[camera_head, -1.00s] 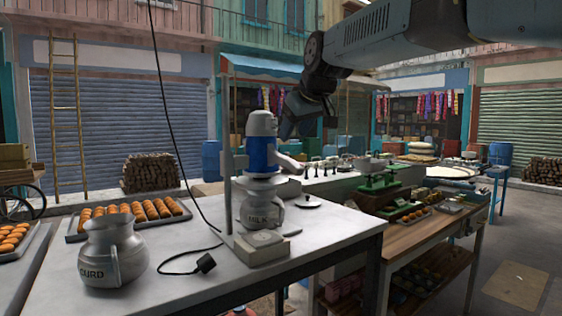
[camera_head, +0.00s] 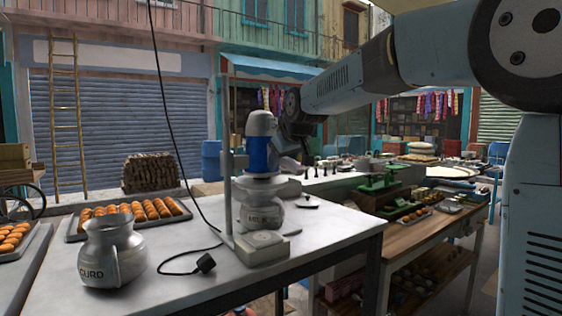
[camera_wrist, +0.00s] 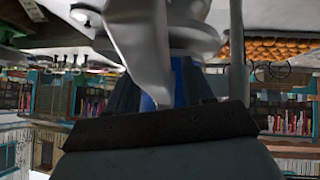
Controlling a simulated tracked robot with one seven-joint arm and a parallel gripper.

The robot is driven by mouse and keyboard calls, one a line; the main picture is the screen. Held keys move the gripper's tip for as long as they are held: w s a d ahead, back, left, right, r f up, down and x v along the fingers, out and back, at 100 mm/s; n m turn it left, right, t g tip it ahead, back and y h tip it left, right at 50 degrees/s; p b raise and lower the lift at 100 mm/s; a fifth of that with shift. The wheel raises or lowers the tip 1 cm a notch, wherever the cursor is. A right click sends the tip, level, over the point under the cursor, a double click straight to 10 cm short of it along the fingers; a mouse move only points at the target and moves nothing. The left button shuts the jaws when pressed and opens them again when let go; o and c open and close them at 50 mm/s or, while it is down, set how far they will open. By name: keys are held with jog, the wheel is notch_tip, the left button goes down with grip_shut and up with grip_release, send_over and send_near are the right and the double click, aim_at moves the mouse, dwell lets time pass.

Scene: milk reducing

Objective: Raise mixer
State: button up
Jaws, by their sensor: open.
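The mixer (camera_head: 257,155) has a blue body with a grey top and is mounted on an upright pole (camera_head: 228,150) rising from a pale base (camera_head: 262,246). It sits directly over the grey milk pot (camera_head: 262,218), whose mouth is covered by the mixer's lower part. My gripper (camera_head: 280,151) is open at the mixer's right side, level with its blue body. Whether the fingers touch the mixer cannot be told.
A grey curd pot (camera_head: 112,252) stands at the table's front left. A black cable and plug (camera_head: 205,263) lie on the white table (camera_head: 318,232). Trays of orange sweets (camera_head: 75,231) are at the left.

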jog(key=shift+c, duration=0.5)
grip_shut()
